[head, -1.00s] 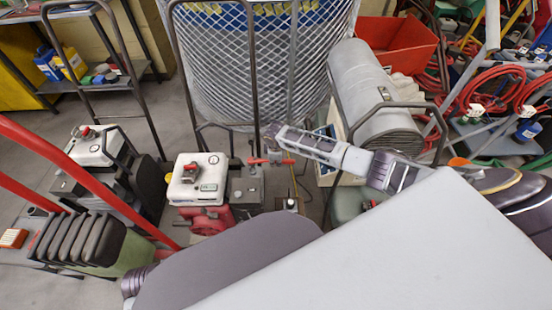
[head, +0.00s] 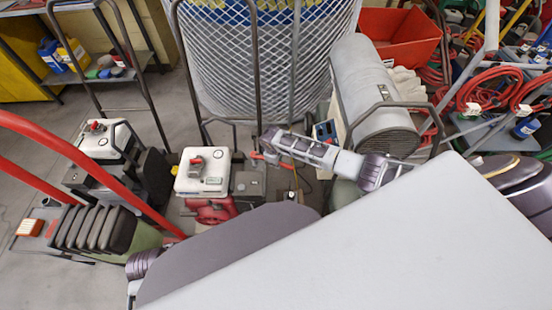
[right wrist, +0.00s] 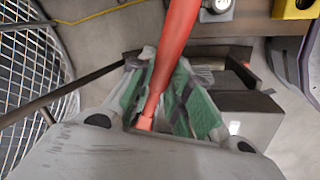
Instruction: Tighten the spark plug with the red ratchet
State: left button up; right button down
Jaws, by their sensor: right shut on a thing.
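The red ratchet shows in the right wrist view (right wrist: 172,50) as a long red handle running from the top edge down between the green-padded fingers. My right gripper (right wrist: 160,103) is shut on it. In the head view my right gripper (head: 268,141) is beside the white-topped engine (head: 203,172), over the dark box (head: 248,180) at its right side. Only a small red part of the ratchet (head: 257,156) shows there. The spark plug cannot be made out, and whether the ratchet sits on it cannot be told. My left gripper is not in view.
A wire mesh bin (head: 265,70) stands behind the engine. A grey cylindrical heater (head: 372,95) is to the right of my gripper. Another machine (head: 103,140) and red handlebars (head: 85,160) are to the left. Dark upright handle bars (head: 182,75) rise by the engine.

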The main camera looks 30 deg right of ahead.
dwell(0.3)
jog(key=a+m+p, duration=0.1)
jog(key=s+a+m+p, duration=0.1)
jog(key=m, duration=0.1)
jog(key=s+a+m+p, duration=0.1)
jog(key=a, duration=0.1)
jog(key=shift+m+g, duration=0.3)
jog(key=shift+m, duration=0.1)
jog(key=shift+d, duration=0.1)
jog(key=shift+w+d+n+t+p, duration=0.15)
jog(key=shift+w+d+n, duration=0.2)
jog(key=shift+d+n, duration=0.4)
jog(key=shift+w+d+n+t+p, duration=0.1)
jog(key=shift+w+d+n, duration=0.25)
jog(key=shift+d+n, duration=0.35)
jog(key=shift+w+d+n+t+p, duration=0.15)
jog(key=shift+w+d+n, duration=0.3)
jog(key=shift+n, duration=0.5)
jog(key=w+d+n+b, duration=0.1)
jog(key=n, duration=0.1)
jog(key=w+d+n+b, duration=0.1)
jog(key=w+n, duration=0.1)
jog(key=shift+w+d+n+y, duration=0.2)
jog(key=shift+d+n+y, duration=0.1)
jog(key=shift+d+y, duration=0.1)
